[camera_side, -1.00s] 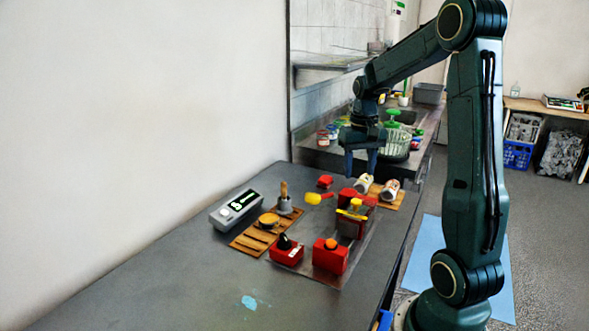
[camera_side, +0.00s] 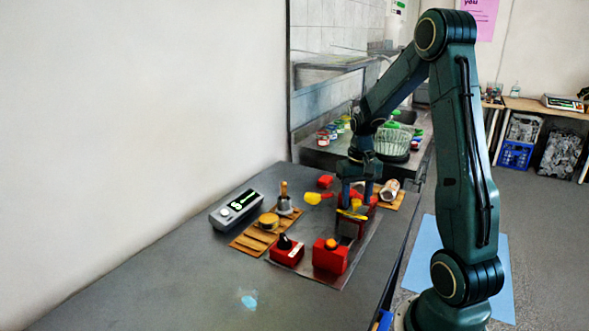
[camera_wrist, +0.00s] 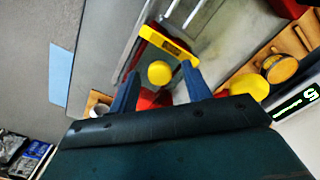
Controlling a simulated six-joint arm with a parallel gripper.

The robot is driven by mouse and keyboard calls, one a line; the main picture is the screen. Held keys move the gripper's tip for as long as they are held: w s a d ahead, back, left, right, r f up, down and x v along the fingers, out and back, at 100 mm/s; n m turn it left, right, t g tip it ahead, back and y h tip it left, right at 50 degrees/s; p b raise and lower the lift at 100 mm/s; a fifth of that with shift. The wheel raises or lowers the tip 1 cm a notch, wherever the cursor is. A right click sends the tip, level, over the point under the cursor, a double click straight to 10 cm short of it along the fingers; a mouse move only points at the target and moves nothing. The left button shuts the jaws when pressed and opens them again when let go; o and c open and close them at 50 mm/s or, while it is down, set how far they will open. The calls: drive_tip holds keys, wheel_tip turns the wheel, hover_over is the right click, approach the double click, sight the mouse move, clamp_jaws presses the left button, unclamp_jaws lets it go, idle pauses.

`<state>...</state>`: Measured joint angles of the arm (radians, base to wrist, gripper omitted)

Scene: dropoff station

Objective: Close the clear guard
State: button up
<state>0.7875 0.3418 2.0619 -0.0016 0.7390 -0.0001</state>
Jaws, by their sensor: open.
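The clear guard's yellow bar (camera_side: 352,214) shows on the front of a red machine (camera_side: 350,228) on the table. In the wrist view, the yellow bar (camera_wrist: 168,44) lies just beyond my fingertips. The clear panel itself is hard to make out, so I cannot tell its angle. A round yellow knob (camera_wrist: 159,72) shows between my fingers. My gripper (camera_side: 357,199) is open and pointing down, low over the machine just behind the bar. Its two blue fingers also show in the wrist view (camera_wrist: 160,80). I cannot tell whether they touch anything.
A red box with an orange button (camera_side: 330,257) and a red box with a black knob (camera_side: 286,251) stand in front. A wooden rack (camera_side: 252,241) and grey display device (camera_side: 236,209) are left.

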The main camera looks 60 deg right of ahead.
clamp_jaws()
drive_tip(key=a, duration=1.1)
drive_tip(key=shift+a, duration=0.35)
drive_tip(key=shift+w, duration=0.1)
unclamp_jaws()
drive_tip(key=shift+r, duration=0.15)
wheel_tip(320, 180, up, 14)
idle(0.4)
